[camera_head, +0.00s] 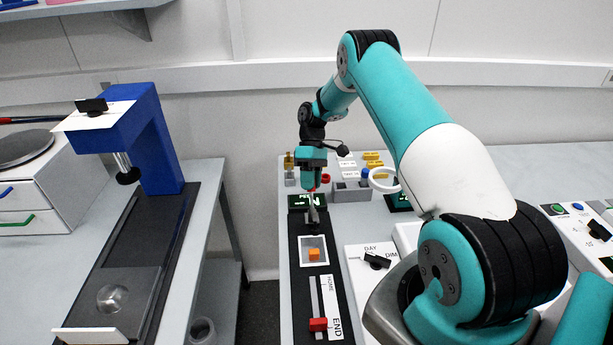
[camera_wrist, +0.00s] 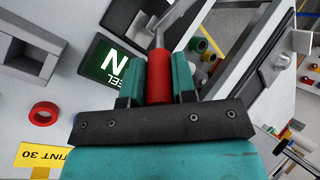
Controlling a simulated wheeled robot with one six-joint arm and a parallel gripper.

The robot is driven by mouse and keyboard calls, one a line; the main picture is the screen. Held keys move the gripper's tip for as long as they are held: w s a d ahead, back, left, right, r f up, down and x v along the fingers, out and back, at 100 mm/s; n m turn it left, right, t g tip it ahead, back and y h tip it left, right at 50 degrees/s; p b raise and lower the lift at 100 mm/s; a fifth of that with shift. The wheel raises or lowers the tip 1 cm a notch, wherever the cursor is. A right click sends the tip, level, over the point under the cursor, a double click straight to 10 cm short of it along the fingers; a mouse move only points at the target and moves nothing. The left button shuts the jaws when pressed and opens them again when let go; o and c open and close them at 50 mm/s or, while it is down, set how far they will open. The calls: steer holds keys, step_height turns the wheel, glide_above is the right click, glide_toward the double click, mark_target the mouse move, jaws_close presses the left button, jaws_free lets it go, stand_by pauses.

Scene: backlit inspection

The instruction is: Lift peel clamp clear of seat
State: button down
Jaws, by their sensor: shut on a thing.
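My gripper (camera_head: 312,184) points down over the far end of a black panel (camera_head: 302,285). In the wrist view its two fingers (camera_wrist: 158,88) are shut on a red cylindrical grip, apparently the peel clamp's handle (camera_wrist: 159,72). A bent grey metal rod (camera_wrist: 154,30) runs on from the red grip. In the head view, a grey and dark clamp part (camera_head: 313,214) shows below the gripper. An orange block (camera_head: 314,254) lies on a white-edged plate just nearer on the panel. I cannot tell whether the clamp touches its seat.
A green-lit display (camera_wrist: 112,64) is beside the fingers. A red slider (camera_head: 318,324) sits near the panel's front, by an END label. A white box with a dial (camera_head: 376,260) stands to the right. A blue press (camera_head: 150,140) stands on the left bench, across a gap.

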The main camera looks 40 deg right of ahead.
steer(key=shift+d, duration=0.1)
steer(key=c, duration=0.9)
jaws_free()
steer(key=shift+r, duration=0.15)
step_height(320, 180, up, 9)
steer(key=shift+f, duration=0.2)
step_height(320, 180, up, 11)
steer(key=p, duration=0.9)
steer(key=shift+r, duration=0.1)
